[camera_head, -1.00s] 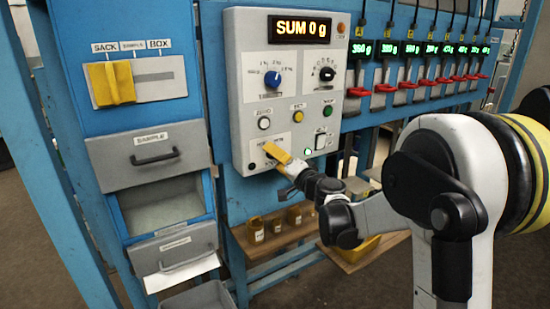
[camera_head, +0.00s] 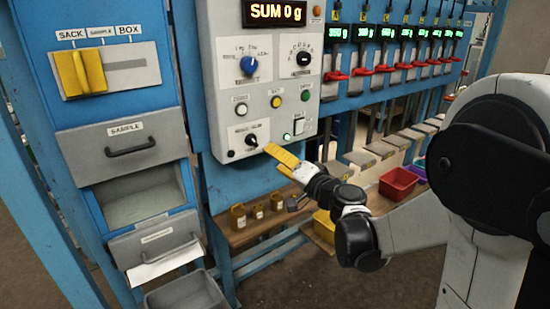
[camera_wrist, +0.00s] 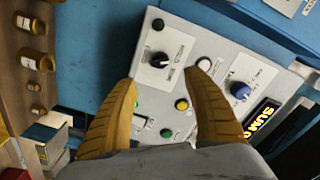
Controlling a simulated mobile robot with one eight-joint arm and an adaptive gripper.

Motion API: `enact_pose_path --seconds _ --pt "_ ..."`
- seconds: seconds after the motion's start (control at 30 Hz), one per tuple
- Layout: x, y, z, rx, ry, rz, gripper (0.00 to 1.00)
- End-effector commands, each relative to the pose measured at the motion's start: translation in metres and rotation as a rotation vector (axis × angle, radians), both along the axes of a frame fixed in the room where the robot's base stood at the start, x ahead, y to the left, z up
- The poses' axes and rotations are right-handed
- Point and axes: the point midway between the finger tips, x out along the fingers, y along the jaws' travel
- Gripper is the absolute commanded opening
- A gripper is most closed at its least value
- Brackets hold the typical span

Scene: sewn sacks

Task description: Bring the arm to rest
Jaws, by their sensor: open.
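My gripper (camera_head: 280,156) has yellow fingers and is in front of the lower part of the grey control panel (camera_head: 222,85), just right of and below a black knob. In the wrist view my gripper (camera_wrist: 165,83) has its two fingers spread apart with nothing between them. The control panel (camera_wrist: 205,75) lies beyond the fingertips there, with its black knob (camera_wrist: 160,59) visible between them. The fingers appear apart from the panel. My arm reaches in from the right side of the head view.
A display reading "SUM 0 g" (camera_head: 274,12) tops the panel. Left stands a blue cabinet with a yellow slider (camera_head: 80,72) and sample drawer (camera_head: 125,140). Below, a wooden shelf (camera_head: 240,236) holds small jars. Red (camera_head: 398,184) and yellow bins (camera_head: 323,226) stand right of it.

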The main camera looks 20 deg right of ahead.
Motion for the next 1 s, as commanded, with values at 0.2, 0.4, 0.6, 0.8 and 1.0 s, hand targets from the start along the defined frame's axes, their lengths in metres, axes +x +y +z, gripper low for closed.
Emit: enact_pose_path --seconds 0.2,0.4,0.6,0.8,1.0 --pt "-0.001 0.002 0.000 -0.004 0.003 0.003 0.59" --pt "-0.034 0.042 0.000 -0.143 0.088 0.089 0.59" --pt "-0.122 0.091 -0.027 -0.451 0.297 0.224 0.59" --pt "-0.222 0.083 -0.068 -0.773 0.518 0.272 0.59" --pt "-0.285 0.049 -0.092 -0.994 0.657 0.242 0.59"
